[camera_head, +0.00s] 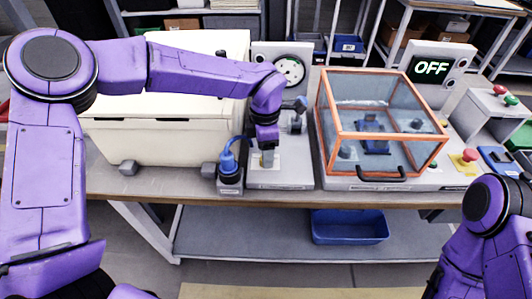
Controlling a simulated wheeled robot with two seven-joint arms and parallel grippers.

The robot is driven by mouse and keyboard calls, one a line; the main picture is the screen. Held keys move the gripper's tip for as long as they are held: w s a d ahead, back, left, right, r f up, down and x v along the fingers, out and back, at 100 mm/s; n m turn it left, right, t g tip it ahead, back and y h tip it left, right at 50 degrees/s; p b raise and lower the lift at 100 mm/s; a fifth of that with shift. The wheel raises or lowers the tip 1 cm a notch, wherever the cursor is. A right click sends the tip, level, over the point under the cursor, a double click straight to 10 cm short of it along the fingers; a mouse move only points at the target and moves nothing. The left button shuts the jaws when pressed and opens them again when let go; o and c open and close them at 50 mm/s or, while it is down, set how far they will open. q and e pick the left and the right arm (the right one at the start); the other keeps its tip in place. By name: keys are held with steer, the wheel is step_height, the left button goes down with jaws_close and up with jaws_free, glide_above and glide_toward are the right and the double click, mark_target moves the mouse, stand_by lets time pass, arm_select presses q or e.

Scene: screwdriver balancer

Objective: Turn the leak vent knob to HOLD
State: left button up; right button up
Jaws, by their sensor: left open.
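My left gripper (267,152) points down at the front part of a grey panel unit (296,172) in the middle of the bench. It is open, with its tips just above or around a small fitting on a pale label plate. The gripper hides most of that fitting, so I cannot tell whether it is the leak vent knob, which way it points, or whether the tips touch it. A dark lever-like part (297,125) stands just right of the gripper. No HOLD lettering is readable. My right gripper is not in view; only its arm shows at bottom right.
A round gauge (289,70) stands behind the gripper. A blue hose fitting (229,162) is close on its left, beside a cream cabinet (160,142). An orange-framed clear box (381,173) stands right, with an OFF display (431,69) behind and a red button (469,155) beyond.

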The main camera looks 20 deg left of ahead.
arm_select(q)
steer(key=shift+f, duration=0.65)
steer(key=c, duration=1)
steer(key=shift+c, duration=0.2)
steer(key=shift+n, duration=0.3)
steer(key=n, duration=0.8)
steer(key=n+b, duration=0.2)
steer(key=n, duration=0.2)
steer(key=shift+t, duration=0.3)
steer(key=shift+s+a+n+b, duration=0.1)
steer(key=shift+n+b, duration=0.9)
steer(key=shift+n, duration=1.7)
